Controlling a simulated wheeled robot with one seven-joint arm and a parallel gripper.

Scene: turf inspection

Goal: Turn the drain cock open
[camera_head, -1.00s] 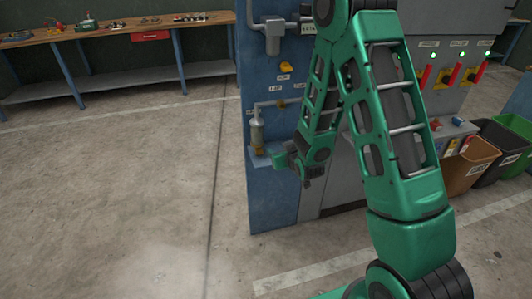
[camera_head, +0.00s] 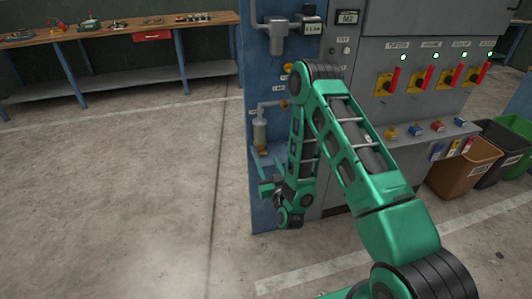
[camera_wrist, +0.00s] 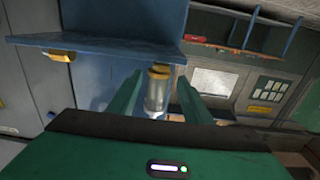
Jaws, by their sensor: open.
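The drain cock is the small brass-yellow piece (camera_head: 261,149) at the lower end of a clear filter bowl (camera_head: 259,131) on the blue panel. In the wrist view, which looks upside down, the yellow cock (camera_wrist: 160,71) sits at the top of the clear bowl (camera_wrist: 156,95), just by the blue shelf. My gripper (camera_head: 266,187) is low in front of the panel, below the cock in the picture. In the wrist view my gripper (camera_wrist: 159,95) is open, with one green finger on each side of the bowl in the picture. Nothing is held; contact cannot be told.
A blue shelf (camera_wrist: 95,44) runs close beside the cock, with a yellow item (camera_wrist: 57,55) at its edge. Red-handled switches (camera_head: 428,78) and a ledge with coloured blocks are on the grey cabinet. Bins (camera_head: 465,167) stand right. The floor left is clear.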

